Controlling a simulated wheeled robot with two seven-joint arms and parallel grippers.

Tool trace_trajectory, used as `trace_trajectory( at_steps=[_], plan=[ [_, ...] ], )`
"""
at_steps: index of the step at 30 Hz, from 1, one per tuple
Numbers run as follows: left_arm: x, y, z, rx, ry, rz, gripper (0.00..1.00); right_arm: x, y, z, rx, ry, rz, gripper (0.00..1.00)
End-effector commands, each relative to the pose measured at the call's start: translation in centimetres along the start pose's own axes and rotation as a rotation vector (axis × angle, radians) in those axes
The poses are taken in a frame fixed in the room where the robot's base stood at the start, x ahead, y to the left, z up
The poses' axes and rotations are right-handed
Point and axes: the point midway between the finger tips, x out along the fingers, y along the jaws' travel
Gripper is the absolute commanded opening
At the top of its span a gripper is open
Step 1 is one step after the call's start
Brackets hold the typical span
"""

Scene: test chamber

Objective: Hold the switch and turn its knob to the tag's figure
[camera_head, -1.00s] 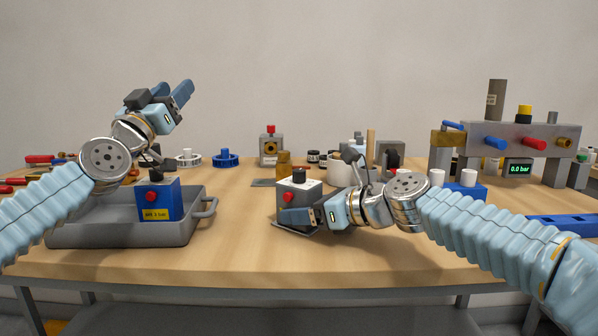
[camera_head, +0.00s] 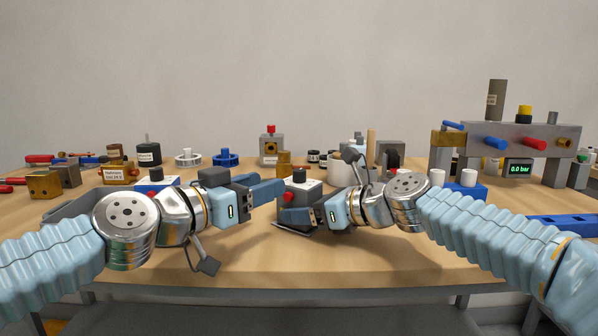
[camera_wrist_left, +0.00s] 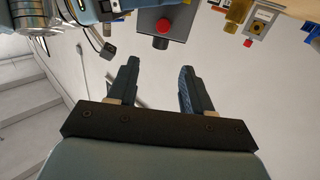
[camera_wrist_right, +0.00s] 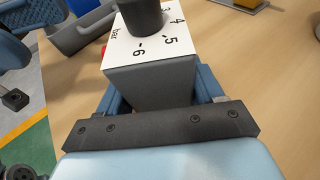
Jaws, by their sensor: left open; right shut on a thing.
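The switch (camera_head: 307,188) is a grey box with a white dial top, a black knob (camera_head: 299,175) and a red button on its side. My right gripper (camera_head: 289,215) is shut on the box near the table's front. In the right wrist view the dial (camera_wrist_right: 173,43) shows "4", "5", "6" and "bar"; the knob's pointer is not visible. My left gripper (camera_head: 268,190) is open and empty, just left of the switch. In the left wrist view the switch (camera_wrist_left: 178,20) lies beyond the open fingers (camera_wrist_left: 157,78). The yellow tag on the blue box (camera_head: 157,182) is hidden behind my left arm.
A grey tray (camera_head: 70,208) stands at left behind my left arm. Brass and grey blocks (camera_head: 45,185) lie beyond it. A valve rig (camera_head: 520,135) reading 0.0 bar stands at right. Several parts line the table's back. The front middle of the table is clear.

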Motion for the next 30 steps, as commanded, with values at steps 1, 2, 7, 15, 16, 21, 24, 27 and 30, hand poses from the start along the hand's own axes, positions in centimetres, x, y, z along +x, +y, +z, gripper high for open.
trace_trajectory(
  at_steps=[1, 2, 7, 15, 16, 21, 24, 27, 30],
  plan=[
    [0.5, 0.3, -0.1, 0.004, 0.001, 0.003, 0.50, 0.0, 0.0, 0.0, 0.000, 0.000, 0.000, 0.40],
    [0.8, 0.3, -0.2, 0.004, 0.002, 0.003, 0.50, 0.0, 0.0, 0.0, 0.000, 0.000, 0.000, 0.40],
    [2.0, 0.2, -0.2, 0.001, 0.004, 0.003, 0.50, 0.0, 0.0, 0.0, 0.000, 0.000, 0.000, 0.40],
    [3.7, 0.2, -0.3, 0.003, 0.005, 0.002, 0.50, 0.0, 0.0, 0.0, 0.000, 0.000, 0.001, 0.40],
    [3.9, 0.2, -0.3, 0.002, 0.005, 0.003, 0.50, 0.0, 0.0, 0.0, 0.000, 0.000, 0.001, 0.40],
    [4.9, 0.1, -0.3, 0.002, 0.006, 0.002, 0.50, 0.0, 0.0, 0.0, 0.000, 0.000, 0.001, 0.40],
    [5.5, 0.2, -0.3, 0.004, 0.005, 0.001, 0.50, 0.0, 0.0, 0.0, 0.000, 0.000, 0.001, 0.40],
    [6.1, 0.1, -0.3, 0.003, 0.006, 0.001, 0.50, 0.0, 0.0, 0.0, 0.000, 0.000, 0.001, 0.40],
    [6.8, 0.1, -0.3, 0.000, 0.006, 0.001, 0.50, 0.0, 0.0, 0.0, 0.000, 0.000, 0.001, 0.40]
  ],
)
